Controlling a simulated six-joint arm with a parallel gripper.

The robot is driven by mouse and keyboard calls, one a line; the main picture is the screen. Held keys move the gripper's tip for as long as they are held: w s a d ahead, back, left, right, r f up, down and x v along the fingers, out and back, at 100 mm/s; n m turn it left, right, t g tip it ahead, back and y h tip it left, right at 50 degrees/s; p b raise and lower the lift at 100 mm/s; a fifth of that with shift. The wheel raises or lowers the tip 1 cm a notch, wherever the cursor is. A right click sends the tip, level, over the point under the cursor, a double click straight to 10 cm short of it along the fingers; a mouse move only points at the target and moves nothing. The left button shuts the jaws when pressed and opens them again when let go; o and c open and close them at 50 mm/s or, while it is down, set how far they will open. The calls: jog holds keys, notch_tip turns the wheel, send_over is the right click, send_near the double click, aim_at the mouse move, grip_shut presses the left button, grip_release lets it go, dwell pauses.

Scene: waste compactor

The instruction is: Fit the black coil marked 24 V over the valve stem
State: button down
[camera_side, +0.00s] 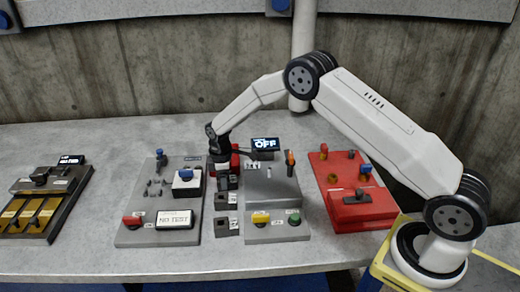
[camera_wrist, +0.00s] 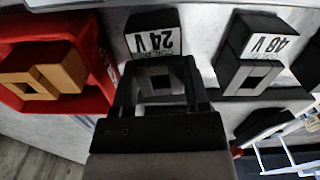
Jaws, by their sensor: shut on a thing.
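The black coil marked 24 V (camera_wrist: 153,42) shows in the wrist view with its white label upside down and a grey square opening in its top. My gripper (camera_wrist: 161,85) is shut on it, with one finger on each side. In the side view my gripper (camera_side: 221,155) is low over the row of black blocks, beside the red tray. Whether the coil touches the surface below cannot be told. A small pale upright pin, which looks like the valve stem (camera_side: 269,171), stands on the grey block right of my gripper, apart from the coil.
A coil marked 48 V (camera_wrist: 255,45) stands beside the held one, and an orange coil (camera_wrist: 50,72) lies in a red tray (camera_wrist: 92,62). A display reading OFF (camera_side: 265,143) stands behind the grey block. A red panel (camera_side: 350,207) is at right, a grey panel (camera_side: 133,215) at left.

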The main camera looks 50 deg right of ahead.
jog(key=shift+r, duration=0.15)
jog(key=shift+r, duration=0.45)
notch_tip(320, 180, up, 2)
jog(key=s+r, duration=0.9)
jog(key=s, duration=0.5)
jog(key=shift+r, duration=0.4)
jog(key=shift+d, duration=0.1)
